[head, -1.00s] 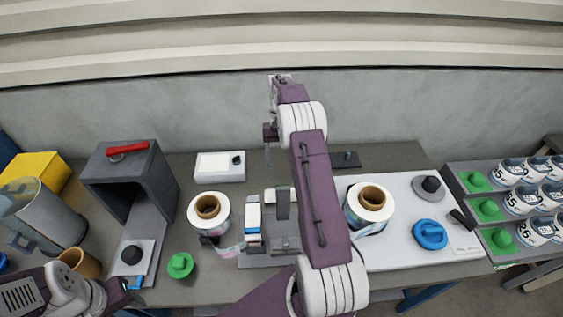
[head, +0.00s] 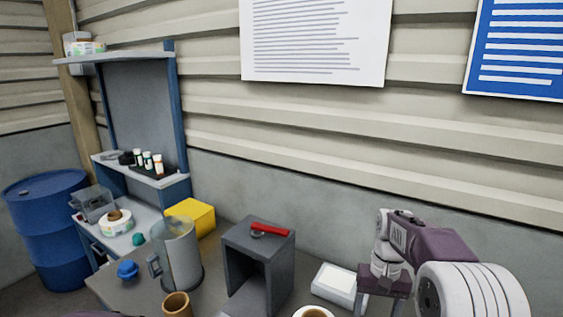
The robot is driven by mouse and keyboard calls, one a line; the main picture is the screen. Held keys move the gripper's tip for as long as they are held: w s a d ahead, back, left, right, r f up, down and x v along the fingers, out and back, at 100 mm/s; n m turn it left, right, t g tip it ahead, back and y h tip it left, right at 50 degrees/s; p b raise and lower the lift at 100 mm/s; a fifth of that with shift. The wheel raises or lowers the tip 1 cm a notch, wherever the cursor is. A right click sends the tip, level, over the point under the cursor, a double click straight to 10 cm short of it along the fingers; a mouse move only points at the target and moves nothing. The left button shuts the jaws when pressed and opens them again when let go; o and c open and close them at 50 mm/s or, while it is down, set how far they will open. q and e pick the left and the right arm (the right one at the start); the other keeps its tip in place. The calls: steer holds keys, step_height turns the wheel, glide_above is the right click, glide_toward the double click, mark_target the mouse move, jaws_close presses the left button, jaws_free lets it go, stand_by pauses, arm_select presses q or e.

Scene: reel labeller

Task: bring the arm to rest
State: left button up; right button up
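My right arm comes in at the right, purple and white. Its gripper (head: 381,305) points down over the bench beside the white box (head: 340,284). Its fingers look apart with nothing between them, though their tips run to the bottom edge. My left gripper is out of view. The dark grey hooded box (head: 258,262) with a red handle (head: 271,229) on top stands left of the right gripper, apart from it.
On the bench (head: 125,290) stand a clear jug (head: 178,262), a brown cup (head: 176,304), a yellow box (head: 190,217) and a blue knob (head: 127,269). A shelf rack (head: 170,184) and a blue drum (head: 45,230) stand at left. A reel core (head: 313,313) shows at the bottom.

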steer(key=shift+n+t, duration=0.4)
steer(key=shift+n, duration=0.5)
steer(key=s+a+f, duration=0.1)
steer(key=s+f, duration=0.1)
steer(key=s, duration=0.1)
steer(key=s+a+f+b, duration=0.1)
steer(key=s+a+f, duration=0.1)
steer(key=s, duration=0.1)
steer(key=s+a+f+b, duration=0.1)
steer(key=s+f, duration=0.1)
steer(key=s, duration=0.1)
steer(key=shift+s+a+f, duration=0.25)
steer(key=shift+s+a, duration=0.1)
steer(key=shift+s, duration=0.05)
steer(key=s+f+t, duration=0.1)
steer(key=s+f, duration=0.3)
steer(key=f, duration=0.1)
steer(key=shift+n+t, duration=0.3)
steer(key=shift+t, duration=0.1)
steer(key=shift+f, duration=0.1)
